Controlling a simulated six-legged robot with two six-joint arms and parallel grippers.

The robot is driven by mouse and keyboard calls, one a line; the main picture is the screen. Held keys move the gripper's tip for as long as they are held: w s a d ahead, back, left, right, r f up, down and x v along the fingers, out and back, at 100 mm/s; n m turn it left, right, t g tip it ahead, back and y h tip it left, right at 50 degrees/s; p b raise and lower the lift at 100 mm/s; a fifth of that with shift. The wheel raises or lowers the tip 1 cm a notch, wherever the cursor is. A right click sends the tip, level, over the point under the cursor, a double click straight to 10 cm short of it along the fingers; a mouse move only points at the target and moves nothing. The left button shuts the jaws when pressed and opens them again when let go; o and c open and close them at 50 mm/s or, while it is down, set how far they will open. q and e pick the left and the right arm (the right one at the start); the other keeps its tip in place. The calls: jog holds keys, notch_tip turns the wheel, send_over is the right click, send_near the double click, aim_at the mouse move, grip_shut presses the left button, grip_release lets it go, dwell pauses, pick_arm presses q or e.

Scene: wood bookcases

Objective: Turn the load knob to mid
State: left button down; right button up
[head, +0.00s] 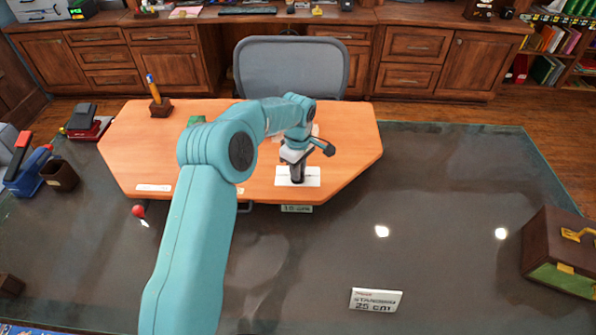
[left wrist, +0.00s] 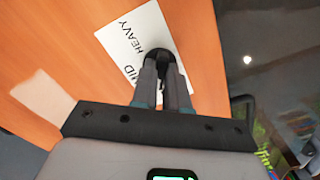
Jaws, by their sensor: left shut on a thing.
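The load knob (left wrist: 160,49) is a small black knob on a white label card (left wrist: 132,40), which lies on the orange wooden desk top. The card carries the word HEAVY and another word that looks like MID; the rest is covered. In the head view the card (head: 312,178) lies near the front edge of the wooden top. My left gripper (head: 297,174) points down onto the knob. In the left wrist view its two fingers (left wrist: 162,66) are shut on the knob from both sides. The fingers hide much of the knob, and I cannot tell its pointer direction. My right gripper is not in view.
A pen holder (head: 160,107) stands at the wooden top's back left. A small sign (head: 376,299) and a brown-green case (head: 562,252) stand on the dark glass surface at right. A red ball (head: 138,211) lies at left. A grey chair (head: 291,66) is behind.

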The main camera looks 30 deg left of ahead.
pick_arm(q)
jog(key=m+b, duration=0.1)
jog(key=m, duration=0.4)
jog(key=shift+m, duration=0.3)
jog(key=m, duration=0.4)
jog(key=shift+r+m, duration=0.1)
jog(key=shift+m, duration=0.6)
jog(key=c, duration=1.1)
grip_release()
jog(key=shift+c, duration=0.2)
notch_tip(320, 180, up, 16)
jog(key=shift+r, duration=0.15)
